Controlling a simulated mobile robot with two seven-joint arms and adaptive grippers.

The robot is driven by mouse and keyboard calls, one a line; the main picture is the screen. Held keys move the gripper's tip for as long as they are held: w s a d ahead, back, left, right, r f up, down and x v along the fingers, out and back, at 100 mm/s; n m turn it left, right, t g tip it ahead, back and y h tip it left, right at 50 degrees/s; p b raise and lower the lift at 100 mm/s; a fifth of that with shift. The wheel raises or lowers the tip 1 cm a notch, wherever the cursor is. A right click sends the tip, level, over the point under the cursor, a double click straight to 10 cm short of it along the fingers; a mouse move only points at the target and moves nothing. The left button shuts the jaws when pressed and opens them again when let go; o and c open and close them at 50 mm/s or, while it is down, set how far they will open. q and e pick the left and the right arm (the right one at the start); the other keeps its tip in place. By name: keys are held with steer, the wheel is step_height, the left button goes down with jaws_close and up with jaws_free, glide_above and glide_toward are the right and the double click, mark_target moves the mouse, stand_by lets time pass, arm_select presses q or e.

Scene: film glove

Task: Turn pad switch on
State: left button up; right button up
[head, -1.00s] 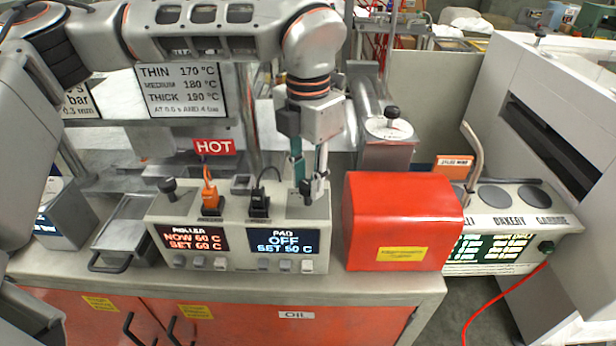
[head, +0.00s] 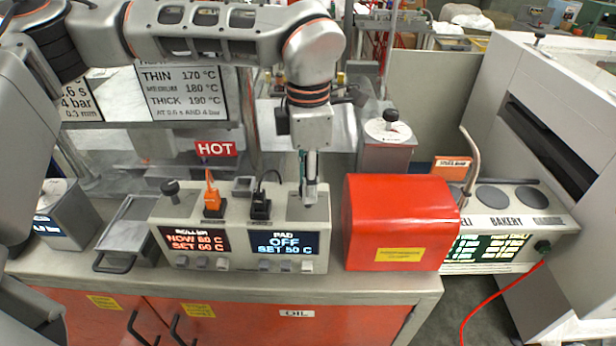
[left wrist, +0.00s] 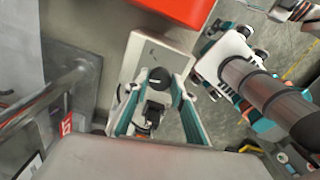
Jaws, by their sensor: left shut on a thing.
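The control box (head: 240,214) stands on the bench. Its pad display (head: 284,243) reads OFF, SET 50 C, and its roller display (head: 195,240) reads NOW 60 C, SET 60 C. My left gripper (head: 309,192) reaches down onto the right end of the box top and hides the pad switch there in the head view. In the left wrist view, the pad switch's round black knob (left wrist: 158,77) shows between the fingers, and my left gripper (left wrist: 157,88) is shut on it. The roller switch (head: 170,188) stands at the box's left end. My right gripper is not in view.
A black plug (head: 260,206) and an orange plug (head: 212,200) stand on the box top, left of my gripper. A red cover (head: 400,215) stands close on the right. A HOT sign (head: 216,148) and a metal tray (head: 128,232) are behind and left.

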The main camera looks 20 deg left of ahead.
arm_select(q)
steer(key=m, duration=0.3)
steer(key=shift+r+m+p, duration=0.1)
steer(key=shift+m+p, duration=0.2)
steer(key=shift+m, duration=0.1)
steer(key=m, duration=0.5)
steer(key=shift+m, duration=1)
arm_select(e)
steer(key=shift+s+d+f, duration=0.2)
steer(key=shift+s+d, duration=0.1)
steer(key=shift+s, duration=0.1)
arm_select(q)
steer(key=shift+w, duration=0.1)
steer(key=o, duration=1.1)
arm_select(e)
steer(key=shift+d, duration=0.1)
arm_select(q)
step_height(320, 180, up, 12)
